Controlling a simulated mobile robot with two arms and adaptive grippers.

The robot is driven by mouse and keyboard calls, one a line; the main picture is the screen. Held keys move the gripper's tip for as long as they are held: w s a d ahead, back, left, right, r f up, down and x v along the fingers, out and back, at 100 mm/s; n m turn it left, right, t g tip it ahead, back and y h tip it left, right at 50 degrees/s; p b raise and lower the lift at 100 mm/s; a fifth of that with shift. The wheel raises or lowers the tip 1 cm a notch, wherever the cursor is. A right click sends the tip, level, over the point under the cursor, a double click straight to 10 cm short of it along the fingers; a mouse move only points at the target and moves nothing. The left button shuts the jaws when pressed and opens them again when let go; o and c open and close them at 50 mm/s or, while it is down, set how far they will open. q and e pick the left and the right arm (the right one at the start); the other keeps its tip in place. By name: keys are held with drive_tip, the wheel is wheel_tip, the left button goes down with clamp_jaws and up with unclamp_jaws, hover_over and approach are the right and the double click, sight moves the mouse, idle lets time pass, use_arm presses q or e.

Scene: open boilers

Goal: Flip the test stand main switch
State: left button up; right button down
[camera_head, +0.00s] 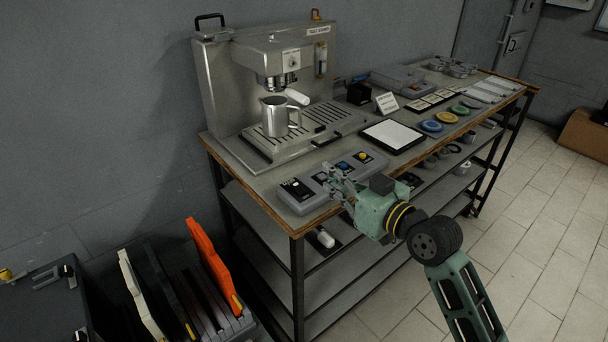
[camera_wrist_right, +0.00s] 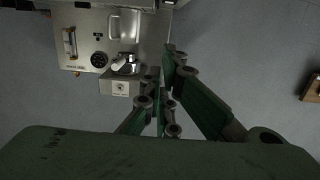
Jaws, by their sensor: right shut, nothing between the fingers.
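The steel test stand (camera_head: 222,80) stands at the back of the bench, with a metal jug (camera_head: 275,117) under its head. A grey control box (camera_head: 302,205) lies at the bench's front edge. It has a black switch (camera_head: 295,188) at its left end and blue and yellow knobs farther right. I cannot read which is the main switch. My right gripper (camera_head: 334,180) is shut and empty, over or just in front of the box's middle; contact cannot be told. In the right wrist view, its fingers (camera_wrist_right: 163,78) point towards the stand's front (camera_wrist_right: 122,30). My left gripper is not in view.
The bench (camera_head: 262,192) also carries a white-faced tablet (camera_head: 393,135), coloured discs (camera_head: 431,126) and a small sign (camera_head: 386,103). Orange and white panels stand in a rack (camera_head: 215,265) at lower left.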

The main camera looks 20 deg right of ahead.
drive_tip(key=p, duration=0.3)
hover_over(304, 190)
drive_tip(key=shift+f, duration=0.4)
wheel_tip(304, 190, down, 3)
drive_tip(key=shift+f, duration=0.65)
